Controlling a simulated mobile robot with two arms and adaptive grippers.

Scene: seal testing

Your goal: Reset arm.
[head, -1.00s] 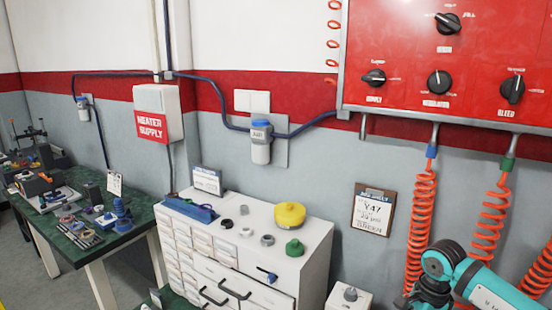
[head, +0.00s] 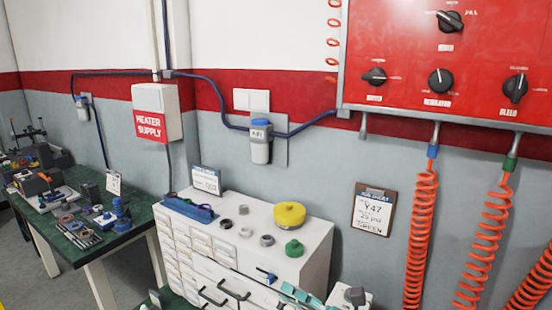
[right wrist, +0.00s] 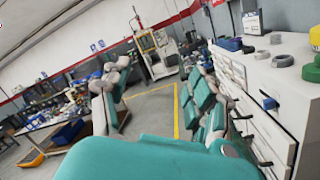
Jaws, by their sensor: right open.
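My right gripper (head: 298,294) shows in the head view only as a small teal and dark piece at the bottom edge, in front of the white drawer cabinet (head: 319,252). In the right wrist view its teal fingers (right wrist: 158,80) stand apart with an empty gap between them, and a large teal part of my own arm fills the bottom. It holds nothing that I can see. Most of my right arm is outside the head view. My left gripper is not in view.
The cabinet top carries a yellow round part (head: 289,215), a green one (head: 294,248) and several grey rings. Orange coiled hoses (head: 420,240) hang below the red panel (head: 400,45). A clipboard (head: 373,210) is on the wall. A green workbench (head: 70,235) stands left.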

